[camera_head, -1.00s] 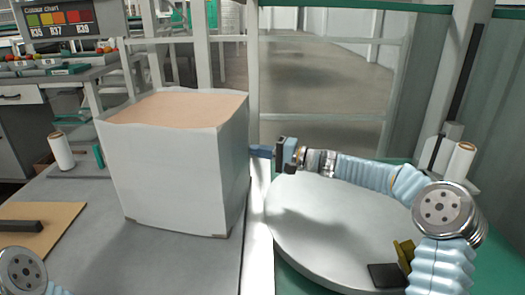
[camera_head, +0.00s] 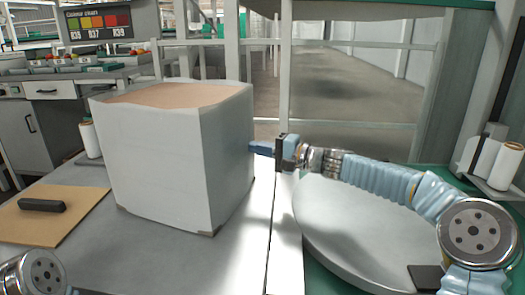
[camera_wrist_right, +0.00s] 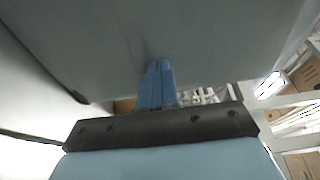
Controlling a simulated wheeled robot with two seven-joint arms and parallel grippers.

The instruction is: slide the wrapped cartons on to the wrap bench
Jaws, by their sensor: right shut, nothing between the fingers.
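One wrapped carton (camera_head: 160,165), a tall box in white film with a tan top, stands upright on the grey wrap bench (camera_head: 150,250) in the head view. My right gripper (camera_head: 262,148) is shut and empty, its blue fingers against or very close to the carton's right side. In the right wrist view the shut fingers (camera_wrist_right: 156,85) point at the carton's grey-looking face (camera_wrist_right: 190,40), which fills the upper picture; exact contact is hard to tell. My left arm shows only at the lower left corner, its gripper out of frame.
A round grey turntable (camera_head: 350,235) lies right of the bench, past a pale strip (camera_head: 285,240). A tan board (camera_head: 50,225) with a dark bar (camera_head: 42,205) lies left of the carton. White film rolls (camera_head: 505,165) stand at the right. Bare bench lies in front of the carton.

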